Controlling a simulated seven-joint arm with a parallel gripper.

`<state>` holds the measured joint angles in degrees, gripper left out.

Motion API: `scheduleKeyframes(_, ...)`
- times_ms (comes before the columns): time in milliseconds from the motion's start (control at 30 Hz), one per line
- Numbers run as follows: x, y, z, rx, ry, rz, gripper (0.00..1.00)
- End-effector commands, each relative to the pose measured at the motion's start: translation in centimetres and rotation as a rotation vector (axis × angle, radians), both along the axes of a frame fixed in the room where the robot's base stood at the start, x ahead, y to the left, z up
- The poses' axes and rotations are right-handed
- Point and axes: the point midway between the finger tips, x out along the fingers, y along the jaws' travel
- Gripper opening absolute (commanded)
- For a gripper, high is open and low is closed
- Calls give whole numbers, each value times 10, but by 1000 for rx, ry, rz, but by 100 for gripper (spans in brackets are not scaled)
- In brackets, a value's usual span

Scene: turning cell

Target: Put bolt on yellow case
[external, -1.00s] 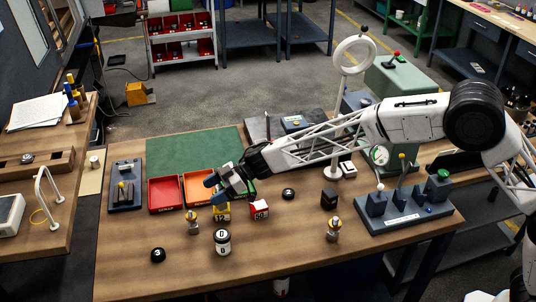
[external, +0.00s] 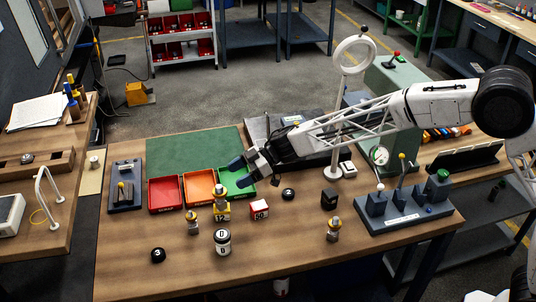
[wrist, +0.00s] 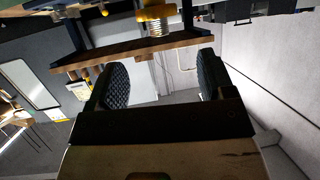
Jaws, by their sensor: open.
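The yellow case (external: 222,213), marked 12, stands on the bench in front of the orange and green trays. A small bolt (external: 220,192) with a yellow band appears to stand upright on top of it. Two similar bolts stand on the bench, one left of the case (external: 192,222) and one to the right (external: 333,230). My gripper (external: 243,171) is open and empty over the green tray, behind and right of the case, apart from the bolt. In the wrist view, my fingers (wrist: 160,82) are spread; a threaded bolt with a yellow part (wrist: 156,22) shows beyond them.
Red (external: 166,194), orange (external: 199,187) and green (external: 236,183) trays lie behind the case. A red 50 block (external: 260,210), a white-and-black cylinder (external: 222,241) and black pucks stand nearby. A lever panel (external: 404,208) is at right. The front bench is mostly clear.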

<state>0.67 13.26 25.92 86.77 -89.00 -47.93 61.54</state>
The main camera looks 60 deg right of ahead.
Motion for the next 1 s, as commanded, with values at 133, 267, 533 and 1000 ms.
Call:
scheduleKeyframes(133,-10,-12,6,0,2,1,75)
scheduleKeyframes(267,-14,-19,9,0,0,1,75)
scheduleKeyframes(533,-16,-21,10,-1,1,1,75)
scheduleKeyframes(1000,-16,-20,10,-1,1,1,75)
